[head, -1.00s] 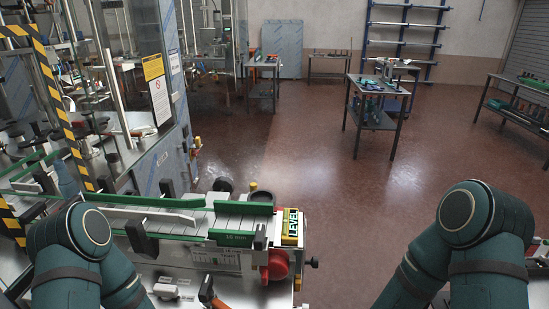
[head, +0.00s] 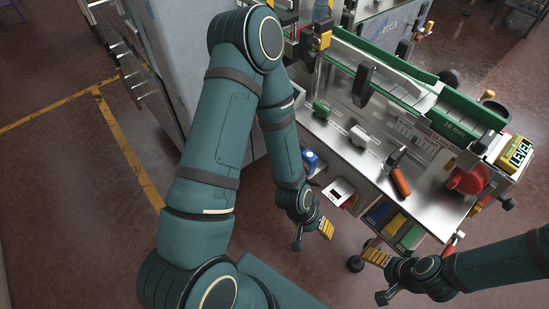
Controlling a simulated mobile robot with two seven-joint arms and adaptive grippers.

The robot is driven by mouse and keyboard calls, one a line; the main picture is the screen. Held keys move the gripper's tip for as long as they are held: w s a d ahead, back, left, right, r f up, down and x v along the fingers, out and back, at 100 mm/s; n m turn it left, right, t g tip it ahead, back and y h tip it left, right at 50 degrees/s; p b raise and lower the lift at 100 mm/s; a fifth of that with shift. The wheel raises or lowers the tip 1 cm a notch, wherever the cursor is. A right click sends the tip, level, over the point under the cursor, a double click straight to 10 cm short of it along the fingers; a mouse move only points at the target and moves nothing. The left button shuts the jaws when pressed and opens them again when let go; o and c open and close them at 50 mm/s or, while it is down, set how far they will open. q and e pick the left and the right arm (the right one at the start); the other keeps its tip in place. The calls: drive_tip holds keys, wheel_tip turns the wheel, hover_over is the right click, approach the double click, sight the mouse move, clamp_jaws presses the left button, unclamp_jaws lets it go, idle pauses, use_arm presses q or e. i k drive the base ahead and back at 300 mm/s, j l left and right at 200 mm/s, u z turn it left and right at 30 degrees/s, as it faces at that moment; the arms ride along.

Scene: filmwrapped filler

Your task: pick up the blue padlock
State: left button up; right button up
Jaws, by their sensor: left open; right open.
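A small blue object (head: 310,159), which looks like the blue padlock, sits at the left front end of the machine's metal top in the head view. My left forearm passes just left of it and may hide part of it. My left gripper (head: 312,236) is open and empty, below and in front of the blue object, clear of it. My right gripper (head: 378,277) is open and empty at the lower right, in front of the machine and farther from the blue object.
The machine's metal top (head: 345,165) holds an orange-handled tool (head: 399,178), a grey-white block (head: 358,136) and a green piece (head: 322,109). Coloured bins (head: 395,225) and a white box (head: 340,191) sit at its front. A red knob (head: 468,179) is at the right. Open floor lies left.

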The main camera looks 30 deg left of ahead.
sight(310, 160)
drive_tip(key=j+u, duration=0.45)
drive_tip(key=k+j, duration=0.45)
drive_tip(key=k, duration=0.2)
drive_tip(key=k+j, duration=0.45)
drive_tip(key=k, duration=0.2)
